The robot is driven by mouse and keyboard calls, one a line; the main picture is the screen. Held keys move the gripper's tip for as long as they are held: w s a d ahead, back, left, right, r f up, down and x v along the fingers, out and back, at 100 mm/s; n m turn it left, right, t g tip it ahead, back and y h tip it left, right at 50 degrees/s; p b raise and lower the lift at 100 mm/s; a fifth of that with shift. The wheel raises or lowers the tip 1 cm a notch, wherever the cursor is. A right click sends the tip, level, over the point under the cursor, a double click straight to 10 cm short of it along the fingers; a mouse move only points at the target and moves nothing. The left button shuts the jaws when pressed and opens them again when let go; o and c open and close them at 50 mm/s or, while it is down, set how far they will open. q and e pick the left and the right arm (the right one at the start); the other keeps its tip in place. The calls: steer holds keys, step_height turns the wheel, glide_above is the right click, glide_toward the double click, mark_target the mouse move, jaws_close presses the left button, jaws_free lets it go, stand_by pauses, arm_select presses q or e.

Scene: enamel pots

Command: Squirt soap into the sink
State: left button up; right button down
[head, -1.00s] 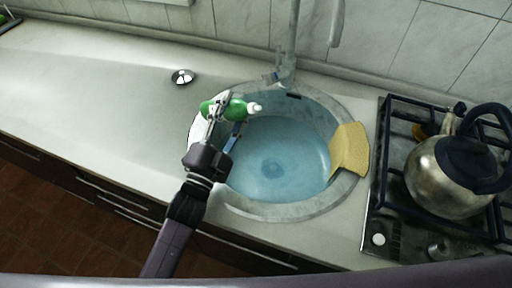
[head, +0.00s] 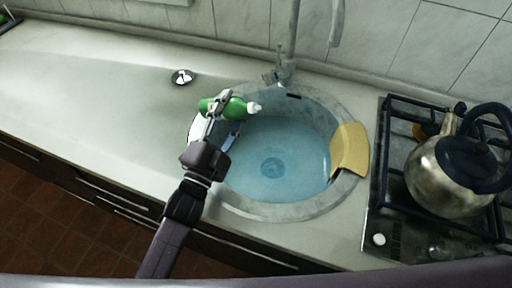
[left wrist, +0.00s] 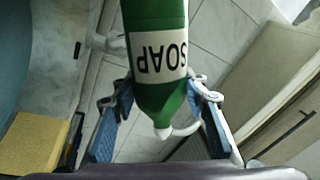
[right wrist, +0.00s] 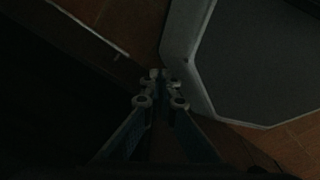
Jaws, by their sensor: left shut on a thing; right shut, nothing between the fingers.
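A green soap bottle (head: 236,107) with a white nozzle lies roughly level over the left part of the sink, its nozzle pointing right over the basin. My left gripper (head: 220,104) is shut on the bottle. In the left wrist view the bottle (left wrist: 158,95) shows its SOAP label between the fingers (left wrist: 160,92). The round sink (head: 300,208) has a stone-like rim and a bluish basin with a drain. My right gripper (right wrist: 160,82) is shut and empty in the right wrist view, in a dark spot; it is not in the head view.
A yellow cloth or sponge (head: 349,150) rests over the sink's right rim. A faucet (head: 289,50) stands behind the sink. A steel kettle (head: 450,175) sits on the stove (head: 385,215) at right. A small metal item (head: 182,77) lies on the otherwise clear left counter (head: 100,85).

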arm_select(q)
steer(key=shift+r, duration=0.2)
stand_by(0.3)
steer(key=shift+w+a+f+m+h+b, duration=0.1)
steer(key=shift+a+m+h+b, duration=0.1)
steer(key=shift+m+b, duration=0.35)
steer(key=shift+w+a+f+m+h+b, duration=0.1)
steer(key=shift+m+h+b, duration=0.15)
steer(key=shift+m, duration=0.5)
stand_by(1.7)
steer(key=shift+w+a+f+m+h, duration=0.1)
steer(key=shift+a+m+h, duration=0.15)
steer(key=shift+m, duration=0.35)
steer(key=shift+w+a+m+h, duration=0.1)
steer(key=shift+m+h, duration=0.1)
steer(key=shift+m, duration=0.4)
stand_by(1.8)
steer(key=shift+r+m, duration=0.3)
steer(key=shift+m, duration=0.2)
stand_by(1.0)
